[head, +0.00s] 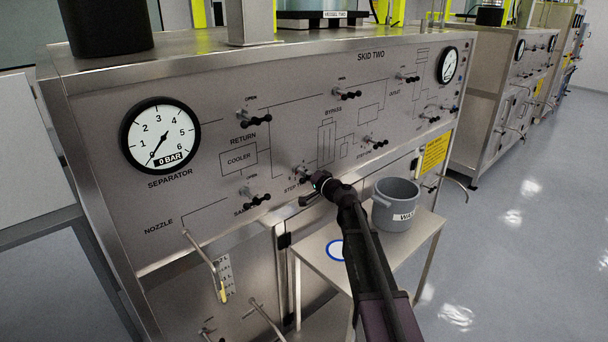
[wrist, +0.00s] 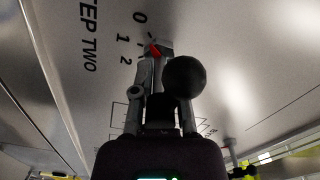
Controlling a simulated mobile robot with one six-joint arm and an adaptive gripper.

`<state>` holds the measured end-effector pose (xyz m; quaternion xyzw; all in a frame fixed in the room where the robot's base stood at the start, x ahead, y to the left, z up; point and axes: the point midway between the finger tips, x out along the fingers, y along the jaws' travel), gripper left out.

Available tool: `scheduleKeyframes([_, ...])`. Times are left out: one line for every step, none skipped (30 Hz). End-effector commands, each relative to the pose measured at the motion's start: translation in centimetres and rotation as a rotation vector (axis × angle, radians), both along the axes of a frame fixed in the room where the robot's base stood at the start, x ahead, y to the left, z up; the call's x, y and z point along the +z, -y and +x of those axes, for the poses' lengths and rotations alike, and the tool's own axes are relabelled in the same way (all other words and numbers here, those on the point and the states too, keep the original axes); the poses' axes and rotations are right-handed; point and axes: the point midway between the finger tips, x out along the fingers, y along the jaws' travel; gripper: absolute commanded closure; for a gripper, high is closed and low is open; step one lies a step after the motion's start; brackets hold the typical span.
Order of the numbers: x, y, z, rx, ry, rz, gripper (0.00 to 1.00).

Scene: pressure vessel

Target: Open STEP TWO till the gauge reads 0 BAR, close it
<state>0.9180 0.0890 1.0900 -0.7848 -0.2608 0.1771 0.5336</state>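The separator gauge (head: 160,136) is a white dial at the panel's left. Its box reads 0 BAR and its needle points to the lower left, near the low end. The STEP TWO valve (head: 310,200) is on the lower middle of the panel, partly hidden by my gripper (head: 318,181). In the wrist view my gripper (wrist: 162,75) has its fingers at the valve, with a black ball knob (wrist: 184,77) in front of one finger. A red pointer (wrist: 154,49) shows beside the 0, 1, 2 marks; its exact setting is unclear. The finger contact is hidden.
Other valves with black handles are near, including SAMPLE (head: 257,199) and RETURN (head: 254,117). A grey waste bucket (head: 397,208) stands on a small table (head: 425,228) right of my arm. Open floor (head: 515,220) lies to the right.

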Motion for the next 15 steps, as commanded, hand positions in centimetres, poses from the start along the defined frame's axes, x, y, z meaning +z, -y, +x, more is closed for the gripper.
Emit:
scheduleKeyframes([0.01,-0.06,0.05,0.001,0.0,0.001,0.67])
scheduleKeyframes([0.01,-0.06,0.04,0.001,0.0,0.001,0.58])
scheduleKeyframes([0.01,-0.06,0.03,0.001,0.0,0.0,0.47])
scheduleKeyframes([0.01,-0.06,0.03,0.001,0.0,0.0,0.47])
scheduleKeyframes([0.01,-0.05,0.04,0.001,0.0,0.0,0.47])
scheduleKeyframes([0.01,-0.05,0.02,0.001,0.0,0.0,0.47])
scheduleKeyframes([0.01,-0.04,0.03,0.001,0.0,0.0,0.47])
scheduleKeyframes([0.01,-0.04,0.03,0.001,0.0,0.0,0.47])
scheduleKeyframes([0.0,-0.04,0.02,0.001,0.0,0.0,0.47])
scheduleKeyframes([0.01,-0.03,0.02,0.001,0.0,0.0,0.47])
scheduleKeyframes([0.01,-0.03,0.02,0.001,0.0,-0.001,0.47])
scheduleKeyframes([0.01,-0.03,0.02,0.0,0.001,-0.001,0.47])
scheduleKeyframes([0.01,-0.02,0.01,0.0,0.001,-0.001,0.47])
scheduleKeyframes([0.01,-0.01,-0.01,0.0,0.001,-0.001,0.47])
scheduleKeyframes([0.01,0.02,-0.05,0.0,0.001,-0.001,0.47])
